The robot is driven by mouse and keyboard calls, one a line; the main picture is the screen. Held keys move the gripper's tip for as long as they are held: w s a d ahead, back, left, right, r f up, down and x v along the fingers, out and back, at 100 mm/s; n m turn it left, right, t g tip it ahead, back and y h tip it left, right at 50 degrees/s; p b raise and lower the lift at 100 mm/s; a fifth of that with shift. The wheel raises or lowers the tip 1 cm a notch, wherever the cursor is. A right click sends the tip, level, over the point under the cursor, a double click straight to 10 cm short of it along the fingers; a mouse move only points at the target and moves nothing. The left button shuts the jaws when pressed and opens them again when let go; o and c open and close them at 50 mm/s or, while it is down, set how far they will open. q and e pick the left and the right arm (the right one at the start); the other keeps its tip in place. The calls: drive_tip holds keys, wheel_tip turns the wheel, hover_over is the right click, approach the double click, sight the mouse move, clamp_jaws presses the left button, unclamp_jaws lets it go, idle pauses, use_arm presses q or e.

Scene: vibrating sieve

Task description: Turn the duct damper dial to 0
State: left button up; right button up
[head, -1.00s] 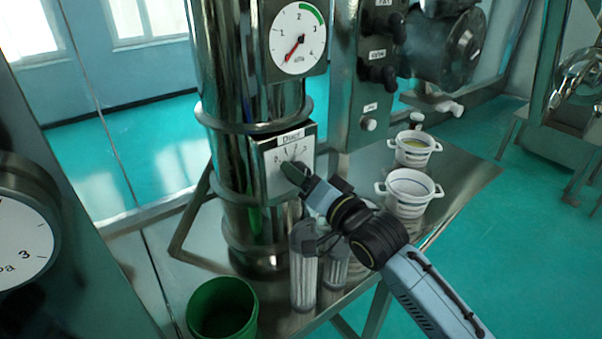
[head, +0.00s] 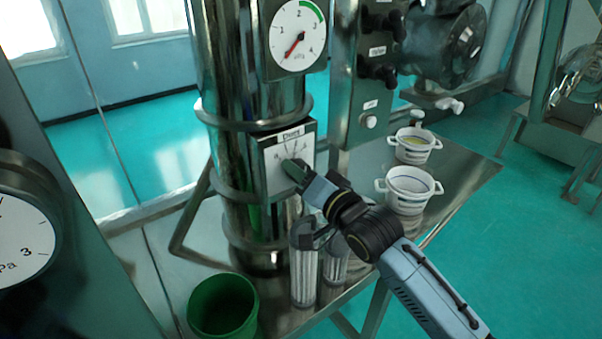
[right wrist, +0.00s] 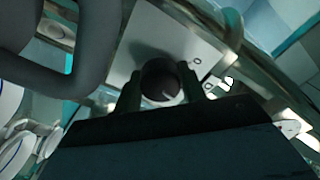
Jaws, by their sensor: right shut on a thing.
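The duct damper dial plate (head: 270,158) is a white square panel labelled "Duct" on the shiny vertical pipe. Its scale numbers are too small to read surely now. My right gripper (head: 292,168) is at the plate, shut on the dial's knob. In the right wrist view the dark round knob (right wrist: 160,80) with a pale mark sits between the two fingers (right wrist: 162,93), in front of the white plate (right wrist: 150,35). In the head view the gripper hides most of the knob, so its pointer cannot be read. My left gripper is not in view.
A round gauge (head: 298,36) with a red needle is above the dial. Clear cylinders (head: 304,265) and a green bucket (head: 222,305) stand below. White pots (head: 410,184) are on the metal table at right. A panel with black knobs (head: 377,75) is beside the pipe.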

drive_tip(key=shift+n, duration=0.3)
drive_tip(key=shift+n+p, duration=0.3)
drive_tip(key=shift+n, duration=1.2)
drive_tip(key=n, duration=0.4)
drive_tip(key=shift+d, duration=0.1)
drive_tip(key=shift+n, duration=2.2)
drive_tip(key=o, duration=1)
